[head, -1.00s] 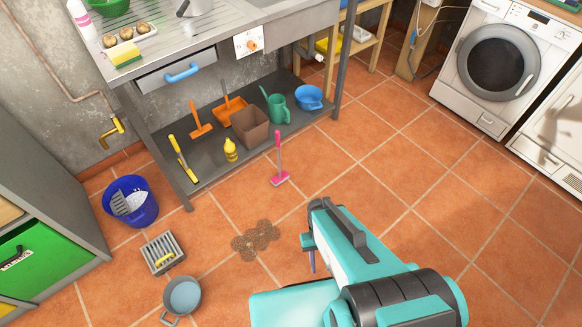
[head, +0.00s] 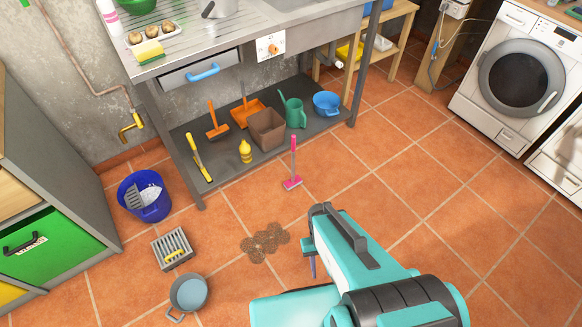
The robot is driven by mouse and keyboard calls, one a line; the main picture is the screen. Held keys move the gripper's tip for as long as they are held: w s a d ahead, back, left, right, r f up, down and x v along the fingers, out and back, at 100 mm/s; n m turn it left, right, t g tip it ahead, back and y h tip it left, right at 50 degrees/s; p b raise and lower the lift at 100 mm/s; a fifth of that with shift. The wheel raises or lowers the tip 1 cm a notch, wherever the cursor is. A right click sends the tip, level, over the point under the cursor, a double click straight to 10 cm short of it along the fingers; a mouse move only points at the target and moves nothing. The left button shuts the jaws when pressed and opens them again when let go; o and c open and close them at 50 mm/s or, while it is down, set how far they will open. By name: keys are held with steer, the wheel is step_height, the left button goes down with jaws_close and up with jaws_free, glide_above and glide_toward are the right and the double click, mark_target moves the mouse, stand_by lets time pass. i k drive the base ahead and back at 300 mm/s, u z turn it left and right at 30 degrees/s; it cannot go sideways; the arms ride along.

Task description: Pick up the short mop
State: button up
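A short pink mop (head: 293,167) stands upright on the tiled floor in the head view, in front of the low shelf. It has a flat bright pink head on the tiles and a thin pink and grey handle. I take it to be the short mop. My gripper (head: 311,265) is at the end of my teal arm, lower in the picture than the mop and apart from it. It is small and partly hidden by the arm, so I cannot tell whether its fingers are open or shut.
A low dark shelf (head: 228,164) under the sink bench holds several tools and pots. A blue bucket (head: 146,207), a floor grate (head: 172,248), a grey-blue pan (head: 189,293) and a brown stain (head: 265,243) lie left of my arm. Open tiles extend right.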

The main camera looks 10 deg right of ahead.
mark_target(295, 181)
steer(key=i, duration=0.85)
steer(key=z, duration=0.05)
steer(key=k, duration=1.35)
steer(key=u, duration=0.35)
steer(key=i, duration=0.85)
steer(key=u, duration=0.45)
